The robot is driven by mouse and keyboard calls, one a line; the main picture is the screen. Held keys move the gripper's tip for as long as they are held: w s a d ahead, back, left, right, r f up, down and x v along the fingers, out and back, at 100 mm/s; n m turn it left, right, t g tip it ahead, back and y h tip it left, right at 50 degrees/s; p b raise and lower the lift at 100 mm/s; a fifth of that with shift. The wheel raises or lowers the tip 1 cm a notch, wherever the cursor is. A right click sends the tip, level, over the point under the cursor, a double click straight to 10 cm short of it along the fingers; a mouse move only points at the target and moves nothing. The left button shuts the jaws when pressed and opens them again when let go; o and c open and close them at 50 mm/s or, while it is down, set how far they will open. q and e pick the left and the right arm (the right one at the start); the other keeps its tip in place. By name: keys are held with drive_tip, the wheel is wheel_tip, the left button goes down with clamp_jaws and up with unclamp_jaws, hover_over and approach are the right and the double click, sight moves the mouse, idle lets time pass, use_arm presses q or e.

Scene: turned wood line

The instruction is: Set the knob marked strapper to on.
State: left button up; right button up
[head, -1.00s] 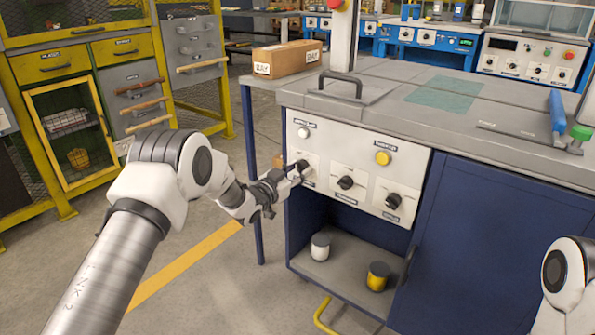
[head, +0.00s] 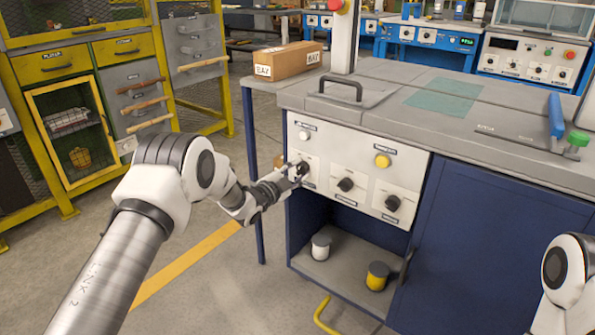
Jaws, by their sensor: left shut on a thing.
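A white control panel (head: 361,155) on the front of the bench carries a row of three black knobs with small labels too blurred to read, so I cannot tell which says strapper. My left gripper (head: 299,171) is shut on the leftmost knob (head: 303,168) and hides much of it, so its pointer cannot be read. The middle knob (head: 346,184) and the right knob (head: 393,203) are clear of my gripper. Part of my right arm shows at the lower right edge; its gripper is out of view.
A white button (head: 304,135) and a yellow button (head: 382,161) sit above the knobs. A white pot (head: 320,247) and a yellow pot (head: 377,277) stand on the shelf below. A cardboard box (head: 287,61) lies behind. The floor left of the bench is open.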

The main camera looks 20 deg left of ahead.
use_arm(q)
drive_tip(key=shift+m, duration=1.4)
drive_tip(key=o, duration=1.1)
drive_tip(key=shift+o, duration=0.2)
drive_tip(key=shift+s, duration=0.1)
drive_tip(key=v, duration=1.1)
drive_tip(key=shift+s+a, duration=0.15)
drive_tip(key=shift+s, duration=0.25)
